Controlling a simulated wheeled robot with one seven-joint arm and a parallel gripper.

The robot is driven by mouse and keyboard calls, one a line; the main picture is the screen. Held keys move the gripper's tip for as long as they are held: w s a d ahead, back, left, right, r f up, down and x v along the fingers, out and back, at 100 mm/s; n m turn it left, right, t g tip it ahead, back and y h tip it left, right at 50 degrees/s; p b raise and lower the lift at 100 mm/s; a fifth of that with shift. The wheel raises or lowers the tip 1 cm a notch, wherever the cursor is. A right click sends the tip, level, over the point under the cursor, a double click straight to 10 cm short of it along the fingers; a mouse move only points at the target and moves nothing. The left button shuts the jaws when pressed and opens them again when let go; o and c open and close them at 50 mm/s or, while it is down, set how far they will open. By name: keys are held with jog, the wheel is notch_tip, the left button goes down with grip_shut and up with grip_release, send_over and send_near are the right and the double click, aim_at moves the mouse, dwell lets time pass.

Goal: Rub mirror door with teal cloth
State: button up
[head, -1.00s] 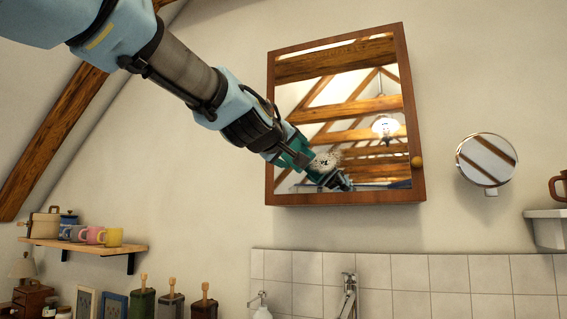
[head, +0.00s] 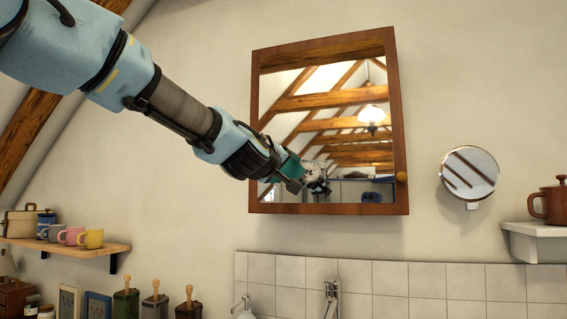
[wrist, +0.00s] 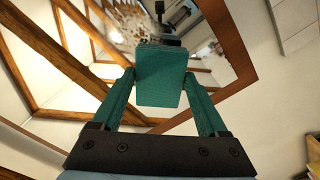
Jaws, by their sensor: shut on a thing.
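The mirror door (head: 335,110) is a wood-framed mirror on the wall, closed, with a round knob (head: 401,176) at its right edge. My gripper (head: 296,172) is at its lower left part. In the wrist view, the teal fingers are shut on the teal cloth (wrist: 158,78), which looks like a folded block. A speckled pale and brown patch (head: 313,170) lies on the glass just right of the gripper in the head view; speckles (wrist: 133,18) also show in the wrist view. Whether the cloth touches the glass I cannot tell. The reflection of my gripper shows beyond it.
A round shaving mirror (head: 469,174) is mounted on the wall right of the cabinet. A brown pot (head: 551,204) stands on a white ledge (head: 530,243) farther right. A tap (head: 331,293) is below. A shelf (head: 90,252) with mugs is at left.

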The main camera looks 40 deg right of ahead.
aim_at(298, 168)
jog(key=shift+p+x, duration=0.8)
jog(key=shift+x, duration=0.25)
dwell(0.6)
jog(key=shift+s+d+r+p, duration=0.1)
jog(key=shift+s+d+p, duration=0.2)
jog(key=shift+s+p, duration=0.25)
jog(key=shift+s+d+p, duration=0.3)
jog(key=shift+s+d, duration=0.05)
jog(key=shift+s, duration=0.4)
jog(key=shift+s+d+p, duration=0.6)
jog(key=shift+s+d, duration=0.05)
jog(key=shift+s, duration=0.45)
jog(key=shift+s+d+p, duration=0.55)
jog(key=shift+s+d, duration=0.05)
jog(key=shift+s, duration=0.55)
jog(key=shift+s+d+p, duration=0.6)
jog(key=shift+s+d, duration=0.05)
jog(key=shift+s, duration=0.45)
jog(key=shift+d, duration=0.1)
jog(key=shift+w, duration=0.1)
